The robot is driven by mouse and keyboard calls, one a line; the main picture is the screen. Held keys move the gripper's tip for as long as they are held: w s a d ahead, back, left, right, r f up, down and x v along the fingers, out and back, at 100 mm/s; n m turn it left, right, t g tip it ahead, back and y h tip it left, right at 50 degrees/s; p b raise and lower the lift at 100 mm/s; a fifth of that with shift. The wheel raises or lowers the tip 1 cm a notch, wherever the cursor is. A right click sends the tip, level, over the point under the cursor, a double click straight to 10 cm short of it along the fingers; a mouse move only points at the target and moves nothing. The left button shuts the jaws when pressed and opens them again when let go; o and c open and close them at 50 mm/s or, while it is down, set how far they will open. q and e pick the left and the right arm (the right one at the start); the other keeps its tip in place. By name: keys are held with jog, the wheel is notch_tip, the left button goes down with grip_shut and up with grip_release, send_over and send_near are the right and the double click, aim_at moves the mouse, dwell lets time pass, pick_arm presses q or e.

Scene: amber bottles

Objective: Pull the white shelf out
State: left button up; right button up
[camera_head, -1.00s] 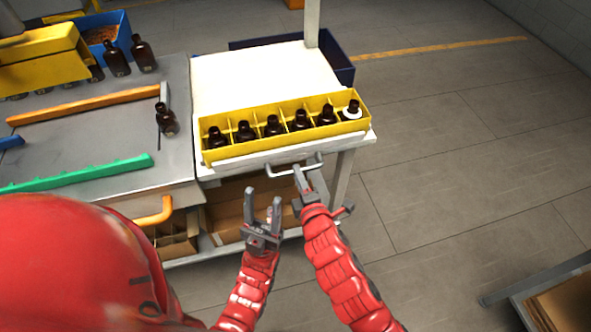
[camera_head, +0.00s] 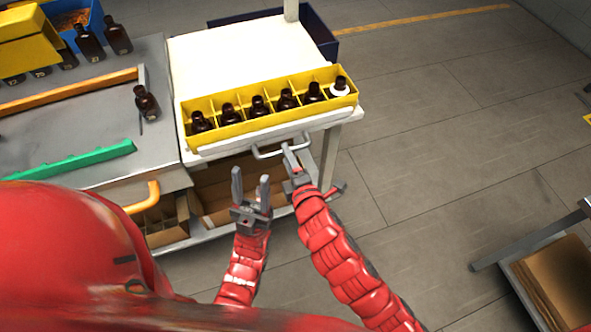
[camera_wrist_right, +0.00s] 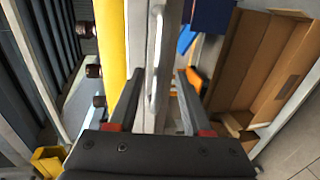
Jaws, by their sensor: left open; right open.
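The white shelf (camera_head: 240,65) stands right of the grey workbench, with a grey bar handle (camera_head: 266,154) on its front edge. My right gripper (camera_head: 291,158) is open at the right end of this handle. In the right wrist view the handle (camera_wrist_right: 156,62) runs between the open fingers of my right gripper (camera_wrist_right: 160,74), with gaps visible at both sides. My left gripper (camera_head: 251,184) is open and empty, pointing up below the handle and apart from it. The shelf carries a yellow divided bin (camera_head: 192,141) along its front.
Amber bottles (camera_head: 258,106) stand in the bin; a white ring circles the rightmost one. A cardboard box (camera_head: 218,182) sits under the shelf. Open floor (camera_head: 430,140) lies right; a metal-framed cart (camera_head: 525,243) stands lower right.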

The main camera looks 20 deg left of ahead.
jog(key=p+v, duration=0.7)
jog(key=v, duration=1)
